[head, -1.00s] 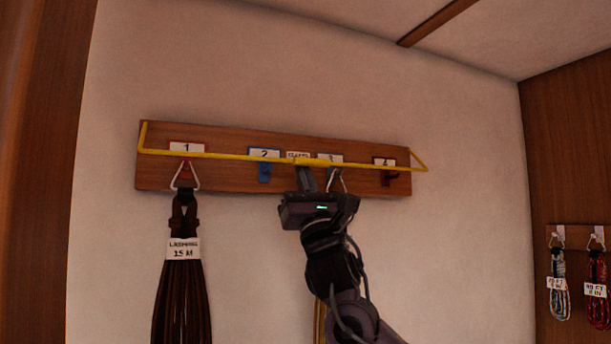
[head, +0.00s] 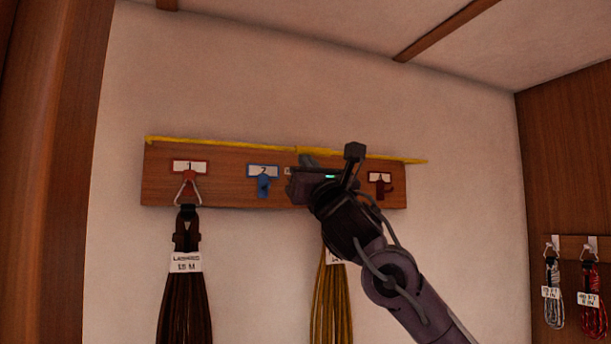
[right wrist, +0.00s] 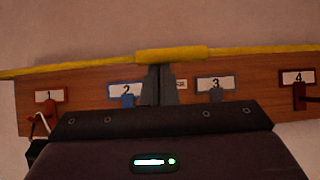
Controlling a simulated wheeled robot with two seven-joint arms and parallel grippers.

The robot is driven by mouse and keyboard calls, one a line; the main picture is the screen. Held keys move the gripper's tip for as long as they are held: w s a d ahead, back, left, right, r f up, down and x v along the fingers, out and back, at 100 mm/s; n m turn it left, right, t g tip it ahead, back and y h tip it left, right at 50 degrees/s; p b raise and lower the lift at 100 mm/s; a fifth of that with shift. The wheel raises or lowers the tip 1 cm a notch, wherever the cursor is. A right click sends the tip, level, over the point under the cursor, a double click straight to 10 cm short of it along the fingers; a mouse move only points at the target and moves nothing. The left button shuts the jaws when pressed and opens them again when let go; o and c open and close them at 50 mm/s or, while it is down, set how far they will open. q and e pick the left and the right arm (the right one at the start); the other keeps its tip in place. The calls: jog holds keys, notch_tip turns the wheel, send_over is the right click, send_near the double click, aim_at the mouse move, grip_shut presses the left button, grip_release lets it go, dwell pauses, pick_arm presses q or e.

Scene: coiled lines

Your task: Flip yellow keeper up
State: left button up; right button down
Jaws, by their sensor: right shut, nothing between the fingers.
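The yellow keeper (head: 228,146) is a long bar along the top edge of the wooden hook board (head: 225,190). In the head view it lies above the numbered labels, clear of the hooks. In the right wrist view its thicker middle grip (right wrist: 172,54) is just above my fingertips. My right gripper (right wrist: 159,72) is shut and empty, its fingers pointing up in front of the board between labels 2 and 3, at or just under the grip. I cannot tell if they touch it. My arm hides hook 3 in the head view. My left gripper is not in view.
A dark brown coiled line (head: 184,300) hangs from hook 1, and a tan coiled line (head: 331,300) hangs below my right gripper. Blue hook 2 (head: 263,186) and dark red hook 4 (head: 380,190) are empty. Small coils (head: 554,290) hang on the right wall.

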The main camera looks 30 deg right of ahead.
jog(key=r, duration=0.2)
jog(key=shift+s+r+p, duration=0.35)
jog(key=shift+r+p, duration=0.05)
jog(key=w+r+g+p, duration=0.4)
jog(key=r+g+p, duration=0.2)
jog(key=r+p, duration=0.4)
jog(key=shift+p, duration=1.2)
jog(key=shift+w+f, duration=0.15)
jog(key=shift+f, duration=0.1)
jog(key=s+r, duration=0.5)
jog(key=r, duration=0.4)
jog(key=shift+r, duration=0.15)
